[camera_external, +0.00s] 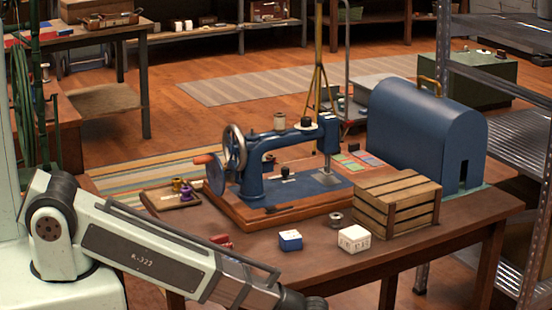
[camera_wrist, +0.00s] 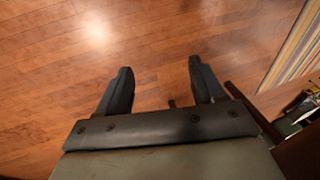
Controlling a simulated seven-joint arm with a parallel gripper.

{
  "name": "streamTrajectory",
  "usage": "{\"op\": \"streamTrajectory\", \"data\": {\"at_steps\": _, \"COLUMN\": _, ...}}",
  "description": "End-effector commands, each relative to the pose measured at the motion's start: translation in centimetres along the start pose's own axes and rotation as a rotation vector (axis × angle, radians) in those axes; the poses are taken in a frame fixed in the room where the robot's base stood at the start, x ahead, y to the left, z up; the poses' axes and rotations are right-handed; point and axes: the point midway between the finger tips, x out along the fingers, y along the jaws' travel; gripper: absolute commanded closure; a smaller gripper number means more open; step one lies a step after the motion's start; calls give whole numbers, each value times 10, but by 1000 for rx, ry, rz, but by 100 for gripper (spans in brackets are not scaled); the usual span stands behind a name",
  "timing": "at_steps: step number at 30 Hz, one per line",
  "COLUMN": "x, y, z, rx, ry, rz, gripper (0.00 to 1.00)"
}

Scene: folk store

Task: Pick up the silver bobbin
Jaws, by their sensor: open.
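The silver bobbin (camera_external: 335,219) is a small metal spool on the wooden table, between the sewing machine's base and the white box. My gripper (camera_wrist: 160,68) is open and empty in the wrist view, its two dark fingers apart above bare floor. In the external view my arm reaches in from the left, low in front of the table, and the gripper's fingers are cut off at the bottom edge. The bobbin does not show in the wrist view.
A blue sewing machine (camera_external: 250,182) stands behind the bobbin. A slatted crate (camera_external: 398,203), white box (camera_external: 354,239) and blue box (camera_external: 290,240) are close by. A small tray (camera_external: 160,199) holds spools. A blue case (camera_external: 425,132) stands back right. The table edge (camera_wrist: 262,122) is at right in the wrist view.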

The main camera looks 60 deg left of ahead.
Motion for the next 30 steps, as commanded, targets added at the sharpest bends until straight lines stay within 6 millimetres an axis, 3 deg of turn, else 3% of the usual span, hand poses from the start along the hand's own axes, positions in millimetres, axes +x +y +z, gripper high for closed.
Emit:
{"op": "streamTrajectory", "data": {"at_steps": 1, "x": -10, "y": 1, "z": -22, "rx": -29, "ry": 30, "rz": -3, "gripper": 32}}
{"op": "streamTrajectory", "data": {"at_steps": 3, "x": -26, "y": 0, "z": -47, "rx": -74, "ry": 67, "rz": -7, "gripper": 32}}
{"op": "streamTrajectory", "data": {"at_steps": 15, "x": -132, "y": -19, "z": -181, "rx": -337, "ry": 282, "rz": -14, "gripper": 32}}
{"op": "streamTrajectory", "data": {"at_steps": 20, "x": -183, "y": -32, "z": -229, "rx": -446, "ry": 369, "rz": -8, "gripper": 32}}
{"op": "streamTrajectory", "data": {"at_steps": 30, "x": -303, "y": -72, "z": -316, "rx": -689, "ry": 547, "rz": 24, "gripper": 32}}
